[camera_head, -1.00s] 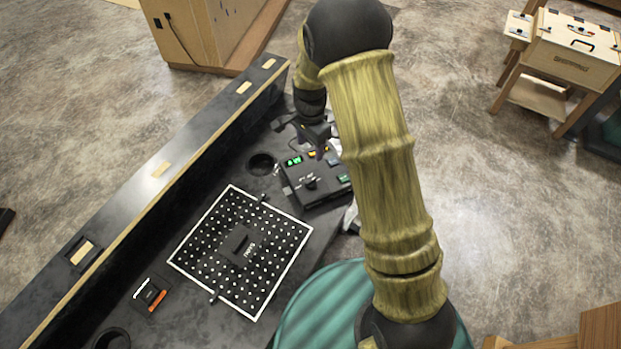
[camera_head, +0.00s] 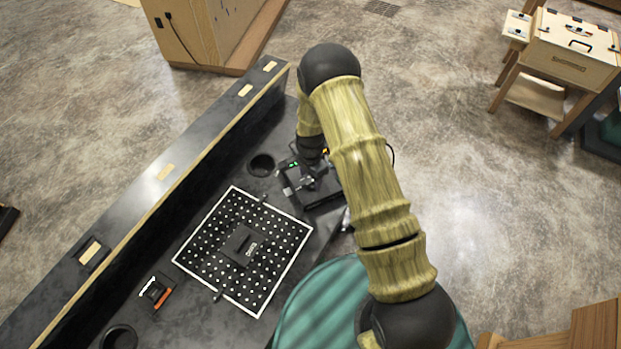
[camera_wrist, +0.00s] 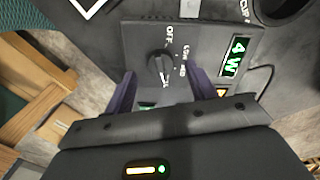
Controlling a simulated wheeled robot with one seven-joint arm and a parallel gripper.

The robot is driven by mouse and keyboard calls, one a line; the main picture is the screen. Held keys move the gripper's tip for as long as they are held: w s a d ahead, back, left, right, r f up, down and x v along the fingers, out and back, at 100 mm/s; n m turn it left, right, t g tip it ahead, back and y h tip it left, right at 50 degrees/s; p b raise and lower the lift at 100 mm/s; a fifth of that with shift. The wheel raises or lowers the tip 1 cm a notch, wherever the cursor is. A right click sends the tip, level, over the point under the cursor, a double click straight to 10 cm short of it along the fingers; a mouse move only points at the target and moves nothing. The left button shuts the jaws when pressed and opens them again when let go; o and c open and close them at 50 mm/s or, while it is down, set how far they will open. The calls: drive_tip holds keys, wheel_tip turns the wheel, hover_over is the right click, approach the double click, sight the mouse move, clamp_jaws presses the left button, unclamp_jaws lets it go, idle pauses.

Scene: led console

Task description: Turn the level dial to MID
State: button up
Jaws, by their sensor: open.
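The dark console box (camera_head: 322,198) stands at the far end of the black bench, mostly under my arm in the head view. In the wrist view its panel (camera_wrist: 135,40) carries the round black level dial (camera_wrist: 158,64), with white lettering around it that reads OFF, LOW and what looks like MID. A green display (camera_wrist: 234,57) beside it seems to read "4 W". In the head view my gripper (camera_head: 308,182) hides the dial.
A perforated board (camera_head: 212,238) with a white border and a black block (camera_head: 240,246) lies nearby on the bench. A round hole (camera_head: 261,165) is left of the console. The raised bench edge (camera_head: 165,172) runs along the left.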

sight(311, 184)
drive_tip(key=shift+f, duration=1.2)
drive_tip(key=c, duration=1)
drive_tip(key=shift+n, duration=0.3)
drive_tip(key=shift+w+f+n+b, duration=0.1)
drive_tip(key=shift+f+n+b, duration=0.05)
drive_tip(key=shift+n+b, duration=1.8)
drive_tip(key=shift+n, duration=0.35)
drive_tip(key=n+b, duration=0.2)
drive_tip(key=n, duration=0.2)
drive_tip(key=shift+d+n, duration=0.1)
drive_tip(key=shift+n, duration=0.3)
drive_tip(key=shift+r, duration=0.2)
